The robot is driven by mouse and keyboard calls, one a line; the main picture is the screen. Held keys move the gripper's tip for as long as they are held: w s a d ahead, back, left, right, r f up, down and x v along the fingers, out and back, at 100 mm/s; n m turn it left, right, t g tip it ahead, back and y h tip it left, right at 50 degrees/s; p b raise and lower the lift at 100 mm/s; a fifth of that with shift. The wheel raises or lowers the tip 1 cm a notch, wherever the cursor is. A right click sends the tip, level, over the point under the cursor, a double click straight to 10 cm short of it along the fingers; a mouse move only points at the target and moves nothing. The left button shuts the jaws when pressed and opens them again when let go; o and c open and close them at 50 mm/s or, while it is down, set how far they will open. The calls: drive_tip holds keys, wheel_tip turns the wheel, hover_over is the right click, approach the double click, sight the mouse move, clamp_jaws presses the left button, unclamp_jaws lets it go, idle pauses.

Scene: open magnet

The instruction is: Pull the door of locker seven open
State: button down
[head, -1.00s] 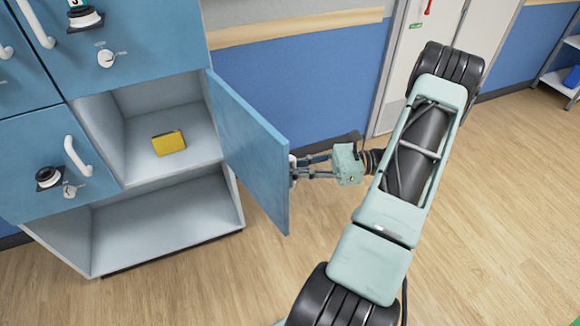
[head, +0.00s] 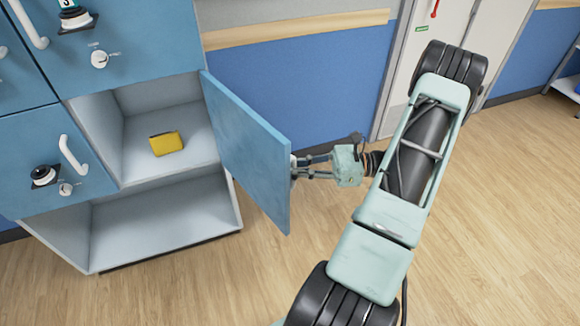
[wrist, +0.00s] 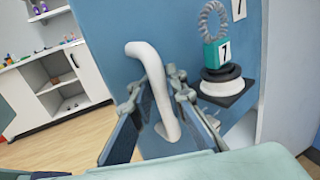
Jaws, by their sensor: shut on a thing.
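The blue door of locker seven (head: 245,148) stands wide open in the head view, swung out to the right of its compartment. In the wrist view the door's face (wrist: 105,25) carries a white curved handle (wrist: 152,85), a number 7 tag and a round black-and-white lock (wrist: 222,82). My gripper (head: 297,168) is at the door's outer face, and in the wrist view its fingers (wrist: 165,112) are on either side of the handle, shut on it. In the head view the door hides most of the handle. A yellow item (head: 166,143) lies inside the open compartment.
Closed blue lockers (head: 40,165) with white handles stand left of and above the opening. An open grey shelf space (head: 160,220) lies below. Wood floor (head: 200,290) in front is clear. A blue wall (head: 300,90) stands behind the door.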

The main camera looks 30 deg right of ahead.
drive_tip(key=shift+s+f, duration=0.1)
drive_tip(key=shift+s, duration=0.15)
drive_tip(key=c, duration=2)
unclamp_jaws()
drive_tip(key=shift+s+d, duration=0.1)
drive_tip(key=shift+d, duration=0.05)
drive_tip(key=shift+o, duration=0.2)
drive_tip(key=v, duration=1.1)
drive_tip(key=shift+d, duration=0.4)
drive_tip(key=shift+a, duration=0.1)
